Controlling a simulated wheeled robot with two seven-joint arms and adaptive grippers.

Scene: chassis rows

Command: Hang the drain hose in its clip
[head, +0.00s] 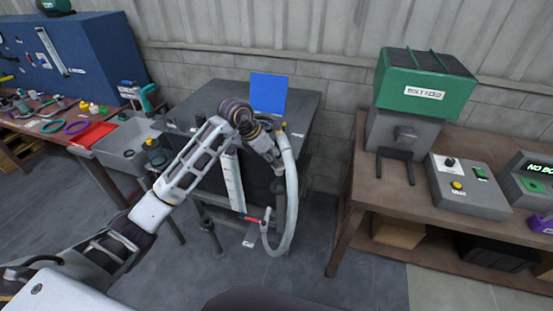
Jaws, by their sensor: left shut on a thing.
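The drain hose (292,205) is a pale grey tube hanging at the right front of a dark grey cabinet (305,100). It bends in a U near the floor, and its other end rises to a small fitting by a red part (252,220). My left gripper (279,166) reaches in from the left and is shut on the hose near its upper part. The fingertips are small and partly hidden by the wrist. A small yellow bit (284,125) shows near the hose top; I cannot tell whether it is the clip. My right gripper is not in view.
A white graduated strip (234,182) stands on the cabinet front. A blue panel (268,92) is on its top. A wooden bench (350,210) at right carries a green-topped bolt feeder (425,85) and a control box (470,185). A sink (120,148) and tool bench stand left.

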